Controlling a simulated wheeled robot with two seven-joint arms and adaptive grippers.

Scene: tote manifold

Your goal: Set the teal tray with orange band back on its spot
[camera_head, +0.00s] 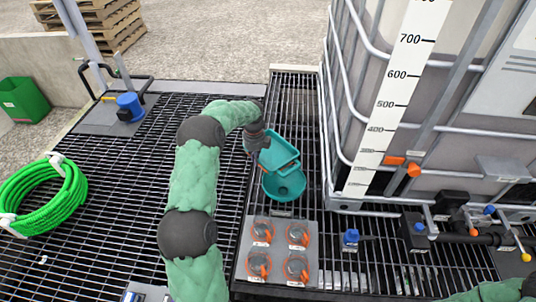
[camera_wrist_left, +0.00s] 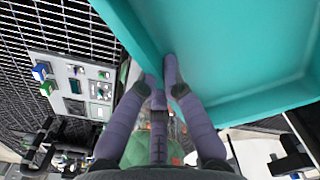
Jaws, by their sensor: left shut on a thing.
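The teal tray (camera_head: 276,150) is held tilted over the dark grating, at the end of my left arm. It fills the upper right of the left wrist view (camera_wrist_left: 235,50). My left gripper (camera_head: 258,139) is shut on the tray's wall; its purple-grey fingers (camera_wrist_left: 162,75) meet at that wall in the left wrist view. A thin orange trace shows at the tray's lower edge in the head view. A round teal dish (camera_head: 286,186) shows just below the tray; whether they touch I cannot tell. My right gripper is out of view; only part of that arm shows at the lower right.
A grey plate with several orange-rimmed round caps (camera_head: 280,250) lies in front of the dish. A large caged tank (camera_head: 390,100) stands to the right, with valves at its foot. A green hose coil (camera_head: 40,195) lies far left. Open grating (camera_head: 115,175) lies left of my arm.

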